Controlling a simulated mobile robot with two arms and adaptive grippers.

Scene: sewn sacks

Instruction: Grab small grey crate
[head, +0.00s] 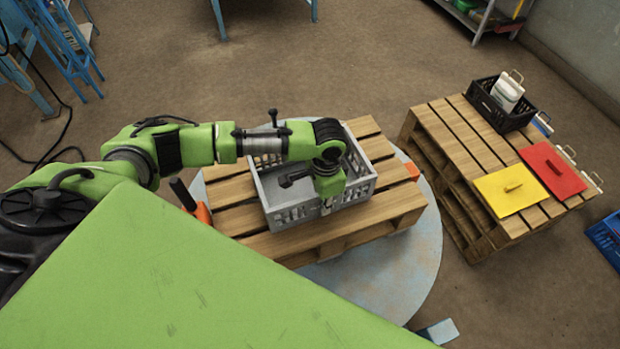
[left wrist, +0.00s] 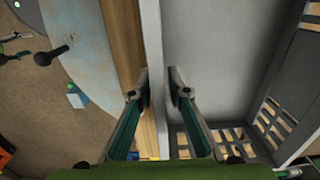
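The small grey crate (head: 270,188) is an open box with slotted sides, standing upright and empty on a wooden pallet. My left gripper (head: 327,205) is at the crate's near right part, pointing down. In the left wrist view my left gripper (left wrist: 158,88) has one finger on each side of the crate's wall (left wrist: 155,45). The crate's inside (left wrist: 210,60) shows right of the fingers. My left arm hides part of the crate in the head view. My right gripper is not in view.
The pallet (head: 400,205) sits on a round blue-grey plate (head: 415,270). A second pallet (head: 465,150) at right bears a black crate (head: 483,99) with a white container, a yellow lid (head: 505,195) and a red lid (head: 550,168). Open floor lies beyond.

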